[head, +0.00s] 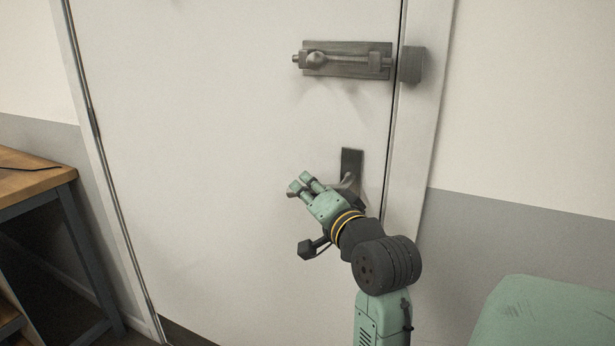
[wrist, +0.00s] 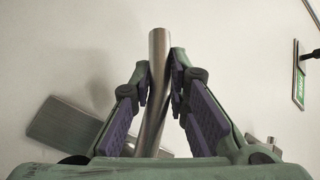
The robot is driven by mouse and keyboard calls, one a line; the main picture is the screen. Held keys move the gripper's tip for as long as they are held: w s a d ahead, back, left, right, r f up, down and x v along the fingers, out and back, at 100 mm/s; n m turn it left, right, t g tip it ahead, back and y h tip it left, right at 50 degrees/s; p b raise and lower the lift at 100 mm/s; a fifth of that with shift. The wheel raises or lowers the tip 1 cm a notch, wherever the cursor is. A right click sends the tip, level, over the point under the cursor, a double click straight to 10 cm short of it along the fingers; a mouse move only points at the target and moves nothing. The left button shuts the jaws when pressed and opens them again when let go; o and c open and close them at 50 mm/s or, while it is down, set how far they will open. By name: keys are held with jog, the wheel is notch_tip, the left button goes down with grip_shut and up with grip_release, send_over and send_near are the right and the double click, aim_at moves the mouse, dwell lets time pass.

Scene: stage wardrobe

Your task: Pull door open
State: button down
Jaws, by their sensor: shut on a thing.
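The white door (head: 220,130) stands in its frame with a thin dark gap along its right edge and looks closed. A metal lever handle (wrist: 157,60) on a dark plate (head: 351,158) is near that edge. In the wrist view the lever runs between the two fingers of my gripper (wrist: 161,85), which is shut on it. In the head view my gripper (head: 309,186) covers most of the lever and hides the fingers' contact. Above is a slide bolt (head: 345,60); its bar's left end sticks out past its plate, and a block-shaped keep (head: 411,64) is on the frame.
A wooden-topped table (head: 40,180) with dark legs stands left of the door. A green surface (head: 550,315) is at the lower right. The wall right of the frame is bare. A small green-and-white piece (wrist: 299,85) shows at the right of the wrist view.

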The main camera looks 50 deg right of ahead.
jog(key=shift+s+d+f+n+g+y+p, duration=0.1)
jog(key=shift+s+f+n+g+y+p, duration=0.15)
jog(key=shift+f+n+g+p, duration=0.45)
jog(key=shift+s+d+f+n+g+y+p, duration=0.1)
jog(key=shift+s+f+n+g+y+p, duration=0.15)
jog(key=shift+n+g+p, duration=0.6)
jog(key=shift+p, duration=0.45)
jog(key=shift+a+m, duration=0.1)
jog(key=shift+m, duration=0.15)
